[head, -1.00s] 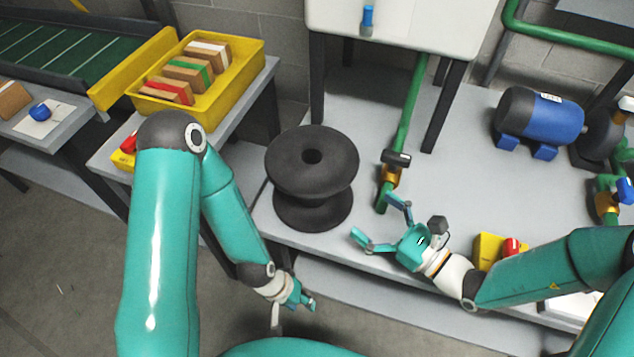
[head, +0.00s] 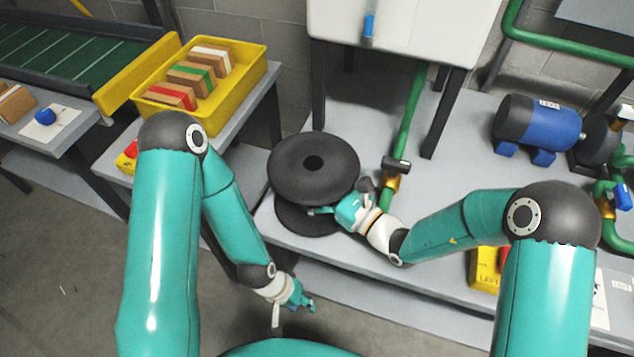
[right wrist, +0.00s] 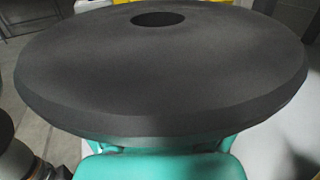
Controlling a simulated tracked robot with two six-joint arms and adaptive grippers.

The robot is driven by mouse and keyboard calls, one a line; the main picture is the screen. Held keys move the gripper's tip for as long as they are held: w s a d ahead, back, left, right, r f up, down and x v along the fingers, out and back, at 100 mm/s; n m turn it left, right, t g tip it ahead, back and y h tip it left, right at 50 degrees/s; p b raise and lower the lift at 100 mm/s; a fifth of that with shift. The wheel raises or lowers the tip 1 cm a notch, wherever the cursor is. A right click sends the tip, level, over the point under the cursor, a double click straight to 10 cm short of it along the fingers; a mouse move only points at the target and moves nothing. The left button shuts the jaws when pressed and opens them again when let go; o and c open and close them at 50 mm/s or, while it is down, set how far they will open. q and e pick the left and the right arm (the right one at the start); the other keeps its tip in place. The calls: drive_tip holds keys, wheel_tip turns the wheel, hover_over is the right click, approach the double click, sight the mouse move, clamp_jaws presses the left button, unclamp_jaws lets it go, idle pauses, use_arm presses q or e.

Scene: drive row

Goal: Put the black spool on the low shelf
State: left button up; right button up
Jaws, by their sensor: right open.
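The black spool (head: 313,172) stands upright on the grey bench (head: 265,222), near its front left corner. My right gripper (head: 322,211) is open at the spool's core, just under the top flange. The flange hides part of its fingers, and contact cannot be told. In the right wrist view the spool's top flange (right wrist: 160,75) fills most of the picture and covers the fingers. My left gripper (head: 300,303) hangs low in front of the bench, away from the spool; its finger opening is unclear. A grey low shelf (head: 350,296) runs below the bench's front edge.
A green pipe with a valve (head: 396,165) stands just right of the spool. A white tank (head: 405,30) on dark legs is behind. A yellow bin (head: 245,80) with boxes sits on the left table. A blue motor (head: 540,125) is at right.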

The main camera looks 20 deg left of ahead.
drive_tip(key=shift+x, duration=0.9)
drive_tip(key=shift+c, duration=0.3)
drive_tip(key=c, duration=1.3)
drive_tip(key=shift+r, duration=0.1)
drive_tip(key=shift+c, duration=1)
